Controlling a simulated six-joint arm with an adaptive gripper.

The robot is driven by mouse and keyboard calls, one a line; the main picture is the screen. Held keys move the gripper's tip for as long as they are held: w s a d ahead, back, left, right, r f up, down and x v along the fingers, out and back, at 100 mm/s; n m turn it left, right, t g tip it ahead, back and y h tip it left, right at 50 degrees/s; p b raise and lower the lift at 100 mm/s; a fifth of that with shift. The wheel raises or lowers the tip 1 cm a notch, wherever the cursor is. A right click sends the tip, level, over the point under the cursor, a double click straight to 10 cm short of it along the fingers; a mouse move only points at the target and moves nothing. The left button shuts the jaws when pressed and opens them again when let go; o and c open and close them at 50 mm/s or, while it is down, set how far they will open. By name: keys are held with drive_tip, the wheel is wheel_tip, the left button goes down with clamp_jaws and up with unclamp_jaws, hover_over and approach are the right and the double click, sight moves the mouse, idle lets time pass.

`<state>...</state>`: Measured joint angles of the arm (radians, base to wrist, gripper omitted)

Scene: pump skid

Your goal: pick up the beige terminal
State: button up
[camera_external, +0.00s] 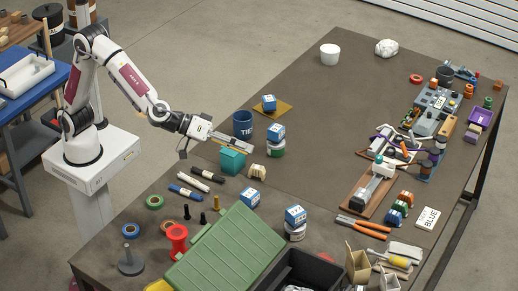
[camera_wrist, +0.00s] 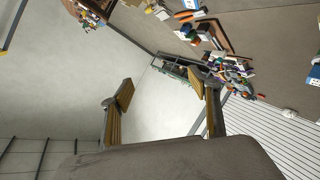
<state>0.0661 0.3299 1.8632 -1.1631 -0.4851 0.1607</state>
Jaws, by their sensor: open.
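A small beige terminal (camera_external: 258,171), with a ribbed, arched shape, sits on the brown bench just right of a teal block (camera_external: 232,160). My gripper (camera_external: 236,146) is held above and to the left of the terminal, over the teal block, pointing right. In the wrist view my gripper (camera_wrist: 160,92) has its two fingers wide apart with nothing between them. That view looks out past the bench to the floor and wall, and I cannot make out the beige terminal in it.
Marker pens (camera_external: 187,193) and a green case lid (camera_external: 228,247) lie nearer the front. Orange, green and blue terminals (camera_external: 398,208) sit at the right. The bench's back middle is clear.

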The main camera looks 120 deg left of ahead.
sight(254, 171)
drive_tip(key=s+a+f+n+g+y, duration=0.1)
drive_tip(key=a+f+n+g+y, duration=0.1)
drive_tip(key=f, duration=0.4)
drive_tip(key=s+a+f+n+g+y, duration=0.2)
drive_tip(key=a+f+n+g, duration=0.1)
drive_tip(key=a+f, duration=0.2)
drive_tip(key=s+a+f+n+g+y, duration=0.1)
drive_tip(key=a+f+n+g+y, duration=0.1)
drive_tip(key=f, duration=0.6)
drive_tip(key=shift+s+a+f+n+g+y, duration=0.1)
drive_tip(key=shift+a+f+n+g+y, duration=0.15)
drive_tip(key=shift+a+g, duration=0.2)
drive_tip(key=shift+s+a+f+n+g+y, duration=0.1)
drive_tip(key=shift+a+g+y, duration=0.25)
drive_tip(key=shift+a, duration=0.15)
drive_tip(key=s+f+g, duration=0.1)
drive_tip(key=f, duration=0.1)
drive_tip(key=s+f+n+g, duration=0.1)
drive_tip(key=s, duration=0.1)
drive_tip(key=s+f+g+y, duration=0.1)
drive_tip(key=s+f, duration=0.1)
drive_tip(key=shift+a+f+n+g, duration=0.25)
drive_tip(key=shift+a+f+g, duration=0.1)
drive_tip(key=shift+g, duration=0.05)
drive_tip(key=shift+s+f+g, duration=0.3)
drive_tip(key=shift+s+f, duration=0.05)
drive_tip(key=shift+s, duration=0.2)
drive_tip(key=shift+x, duration=3.35)
